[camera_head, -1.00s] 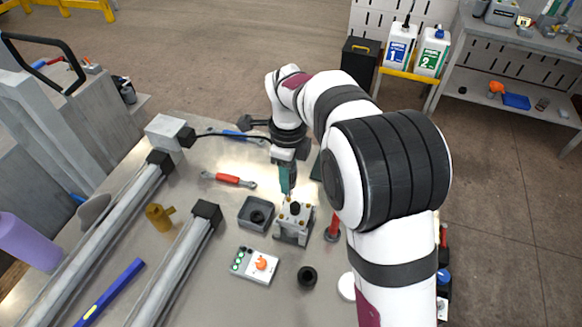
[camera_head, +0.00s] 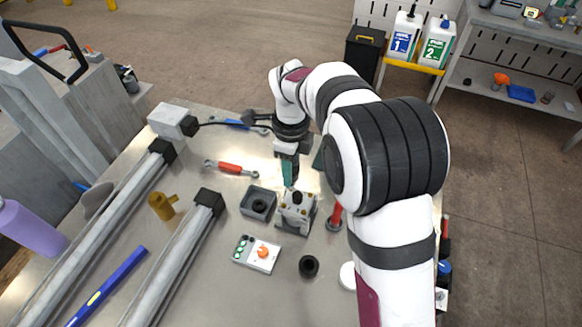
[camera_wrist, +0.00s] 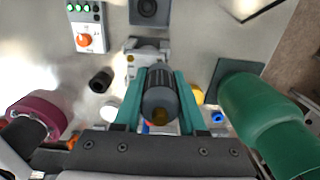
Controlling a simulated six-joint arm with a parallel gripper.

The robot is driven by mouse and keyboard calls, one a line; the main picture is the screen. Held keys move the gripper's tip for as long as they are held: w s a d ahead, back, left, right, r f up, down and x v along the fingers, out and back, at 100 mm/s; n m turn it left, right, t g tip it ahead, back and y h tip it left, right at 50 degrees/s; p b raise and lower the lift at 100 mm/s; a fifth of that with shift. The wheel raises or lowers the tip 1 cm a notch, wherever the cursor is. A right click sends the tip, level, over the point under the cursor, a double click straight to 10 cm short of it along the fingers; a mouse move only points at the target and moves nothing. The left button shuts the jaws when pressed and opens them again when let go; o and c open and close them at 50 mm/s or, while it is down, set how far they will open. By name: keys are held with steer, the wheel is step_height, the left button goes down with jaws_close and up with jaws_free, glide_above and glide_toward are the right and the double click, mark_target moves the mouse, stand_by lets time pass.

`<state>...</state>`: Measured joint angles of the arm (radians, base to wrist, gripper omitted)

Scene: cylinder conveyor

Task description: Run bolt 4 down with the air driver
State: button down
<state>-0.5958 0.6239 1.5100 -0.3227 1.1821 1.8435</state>
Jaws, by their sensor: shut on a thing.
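My gripper (camera_head: 289,176) is shut on the air driver, a dark grey cylinder (camera_wrist: 159,95) that shows between its teal fingers in the wrist view. A brassy round end of it faces the wrist camera. In the head view the fingers hang just behind the back edge of the grey block (camera_head: 296,222); its top carries brassy bolts at the corners and a dark knob. The block also shows beyond the driver in the wrist view (camera_wrist: 146,45). The driver's tip is hidden, so I cannot tell whether it touches a bolt. No bolt number is readable.
Around the block stand a square grey tray (camera_head: 258,203), a control box (camera_head: 257,254) with an orange knob, a black ring (camera_head: 309,266) and a red-handled tool (camera_head: 335,218). A large green object (camera_wrist: 262,108) is close on the right in the wrist view. A hose crosses behind.

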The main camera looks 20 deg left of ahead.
steer(key=shift+f, duration=0.6)
stand_by(2.3)
steer(key=shift+r, duration=3.1)
